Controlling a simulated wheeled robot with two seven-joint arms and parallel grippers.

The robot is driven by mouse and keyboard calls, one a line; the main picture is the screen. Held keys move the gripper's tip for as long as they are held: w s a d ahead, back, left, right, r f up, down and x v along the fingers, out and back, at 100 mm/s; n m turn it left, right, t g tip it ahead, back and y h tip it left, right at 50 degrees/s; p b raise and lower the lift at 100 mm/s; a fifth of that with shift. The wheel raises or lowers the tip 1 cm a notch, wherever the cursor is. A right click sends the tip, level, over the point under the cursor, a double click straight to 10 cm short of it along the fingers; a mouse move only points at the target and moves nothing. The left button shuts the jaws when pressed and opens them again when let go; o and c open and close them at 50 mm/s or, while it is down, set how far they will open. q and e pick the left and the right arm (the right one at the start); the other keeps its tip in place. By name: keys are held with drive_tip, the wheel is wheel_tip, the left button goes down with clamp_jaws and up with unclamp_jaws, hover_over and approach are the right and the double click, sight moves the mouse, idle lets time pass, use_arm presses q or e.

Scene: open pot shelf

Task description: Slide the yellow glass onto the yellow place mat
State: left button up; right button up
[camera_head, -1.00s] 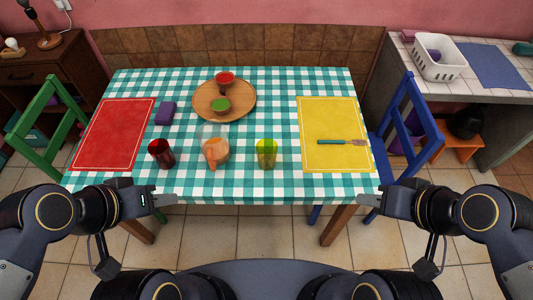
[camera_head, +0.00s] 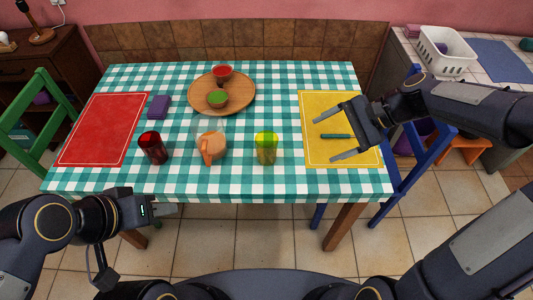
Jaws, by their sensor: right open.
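The yellow-green glass (camera_head: 266,148) stands upright on the checked tablecloth, left of the yellow place mat (camera_head: 318,112) and apart from it. My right gripper (camera_head: 334,131) is open above the yellow mat, its two fingers spread and pointing left toward the glass's side of the table. A green-handled utensil (camera_head: 336,136) lies on the mat between its fingers; its right part is hidden by the gripper. My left gripper (camera_head: 168,209) is off the table's front edge at the left, with nothing seen in it; I cannot tell if its jaws are apart.
An orange-filled glass jug (camera_head: 211,145) and a dark red glass (camera_head: 153,147) stand left of the yellow glass. A round wooden tray (camera_head: 242,100) with two bowls is behind. A red mat (camera_head: 104,130) and a purple block (camera_head: 159,106) are at left. Cloth between glass and mat is clear.

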sight(271, 152)
drive_tip(key=w+a+f+m+y+b, duration=0.1)
drive_tip(key=w+f+m, duration=0.1)
drive_tip(key=f, duration=0.4)
drive_tip(key=w+a+f+m+y+b, duration=0.2)
drive_tip(key=w+f+m, duration=0.1)
drive_tip(key=w+f, duration=0.2)
drive_tip(key=w+a+f+m+y+b, duration=0.1)
drive_tip(key=w+f+m+y, duration=0.1)
drive_tip(key=f, duration=0.4)
drive_tip(key=shift+w+a+f+g+b, duration=0.15)
drive_tip(key=shift+w+f, duration=0.05)
drive_tip(key=shift+w, duration=0.25)
drive_tip(key=shift+w+a+f+g+b, duration=0.15)
drive_tip(key=shift+w+f, duration=0.05)
drive_tip(key=shift+w, duration=0.25)
drive_tip(key=shift+b+x, duration=1.25)
drive_tip(key=shift+x, duration=3.8)
drive_tip(key=c, duration=0.7)
drive_tip(key=shift+d, duration=0.2)
